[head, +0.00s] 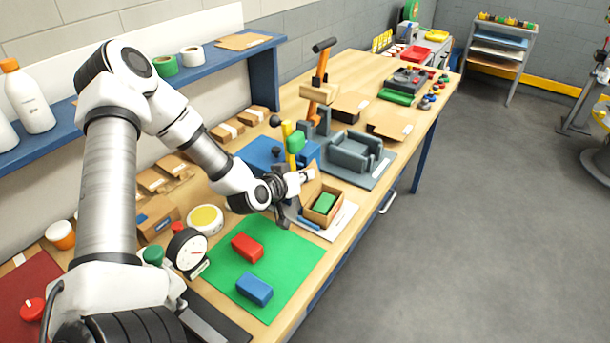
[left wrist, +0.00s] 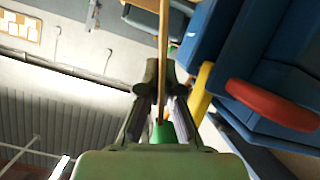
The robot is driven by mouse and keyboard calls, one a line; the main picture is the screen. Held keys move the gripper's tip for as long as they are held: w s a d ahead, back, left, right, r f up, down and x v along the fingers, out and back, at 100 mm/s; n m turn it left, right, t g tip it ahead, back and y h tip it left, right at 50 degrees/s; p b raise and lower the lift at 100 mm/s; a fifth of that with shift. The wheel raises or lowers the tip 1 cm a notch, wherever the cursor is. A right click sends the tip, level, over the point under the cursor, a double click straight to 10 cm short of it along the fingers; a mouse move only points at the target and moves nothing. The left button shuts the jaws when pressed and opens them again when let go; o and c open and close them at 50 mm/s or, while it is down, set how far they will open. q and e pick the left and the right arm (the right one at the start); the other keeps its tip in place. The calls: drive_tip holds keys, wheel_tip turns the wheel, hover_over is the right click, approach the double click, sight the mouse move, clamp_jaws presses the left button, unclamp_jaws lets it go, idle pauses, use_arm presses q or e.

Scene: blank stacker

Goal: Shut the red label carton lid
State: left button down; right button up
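An open brown carton (head: 322,207) with a green block (head: 325,202) inside stands on a white sheet near the table's front edge. A tan flap (head: 311,178) stands raised at its back left side. No red label can be made out on it. My left gripper (head: 287,212) is low, close beside the carton's left side. In the left wrist view, the dark fingers of my left gripper (left wrist: 160,85) are close together, with a thin tan strip (left wrist: 164,40) running between them. Whether they touch it is unclear. My right gripper is not in view.
A green mat (head: 275,262) with a red block (head: 247,247) and a blue block (head: 254,289) lies nearer. A grey fixture (head: 355,152) stands beyond.

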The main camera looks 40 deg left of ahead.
use_arm(q)
drive_tip(key=shift+d, duration=0.1)
drive_tip(key=shift+w+d+r+m+p, duration=0.15)
drive_tip(key=shift+d+m+p, duration=0.1)
drive_tip(key=shift+m+p, duration=0.15)
drive_tip(key=shift+d+m+g+y, duration=0.3)
drive_tip(key=shift+d+m+y, duration=0.3)
drive_tip(key=shift+m+y, duration=0.1)
drive_tip(key=shift+w+d+m+y, duration=0.25)
drive_tip(key=shift+d+m+y, duration=0.7)
drive_tip(key=shift+m, duration=0.35)
